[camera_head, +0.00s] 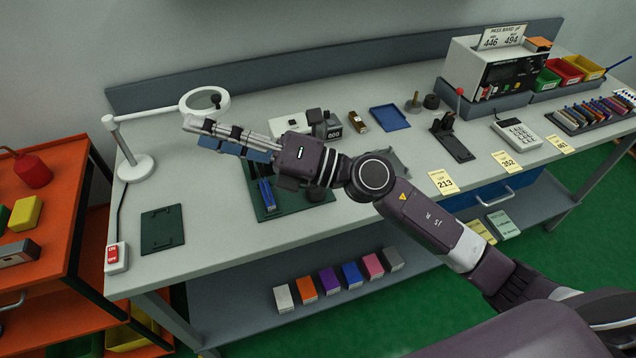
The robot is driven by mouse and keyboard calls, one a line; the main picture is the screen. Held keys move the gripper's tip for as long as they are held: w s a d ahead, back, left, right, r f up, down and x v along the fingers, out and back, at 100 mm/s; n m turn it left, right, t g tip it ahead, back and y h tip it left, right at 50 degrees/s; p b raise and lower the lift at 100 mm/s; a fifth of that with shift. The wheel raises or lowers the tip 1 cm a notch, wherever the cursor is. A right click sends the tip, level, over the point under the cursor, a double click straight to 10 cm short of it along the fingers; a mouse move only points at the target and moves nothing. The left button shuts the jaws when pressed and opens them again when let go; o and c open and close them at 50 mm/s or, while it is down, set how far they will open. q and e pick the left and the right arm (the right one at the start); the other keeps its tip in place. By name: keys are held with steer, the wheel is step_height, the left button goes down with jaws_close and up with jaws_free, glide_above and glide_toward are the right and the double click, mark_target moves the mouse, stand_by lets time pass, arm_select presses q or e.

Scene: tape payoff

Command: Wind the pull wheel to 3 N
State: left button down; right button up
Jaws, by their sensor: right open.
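My right gripper (203,132) reaches in from the right over the left half of the bench, its fingers pointing left, open. It holds nothing that I can see. Behind its wrist stands a small light-and-dark device (327,127) with a number plate that seems to read 600. My arm covers part of the device. I cannot make out a pull wheel or a force reading for sure; a wheel may be hidden behind my gripper or arm. A dark green mat (262,205) with blue parts lies below the gripper. My left gripper is not in view.
A ring lamp (137,168) stands at the back left, its ring close behind my fingertips. A green plate (162,229) and a red switch box (116,257) are at the left. A black stand (455,146), a keypad (517,134) and a meter (495,75) stand right.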

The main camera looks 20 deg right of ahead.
step_height(320, 180, down, 4)
steer(key=a+n+g+h, duration=0.1)
steer(key=n+g, duration=0.3)
steer(key=n+g+h, duration=0.2)
steer(key=n+h, duration=0.3)
steer(key=h, duration=0.9)
glide_toward(316, 189)
steer(key=w+f, duration=0.2)
steer(key=p+x, duration=0.1)
steer(key=x, duration=0.1)
steer(key=p+x, duration=0.1)
steer(key=x, duration=0.2)
steer(key=shift+s+a+f, duration=0.15)
steer(key=shift+f, duration=0.2)
steer(key=shift+w+a+f, duration=0.15)
steer(key=shift+w+f, duration=0.05)
steer(key=shift+f, duration=0.4)
steer(key=c, duration=1.2)
steer(key=shift+o, duration=0.2)
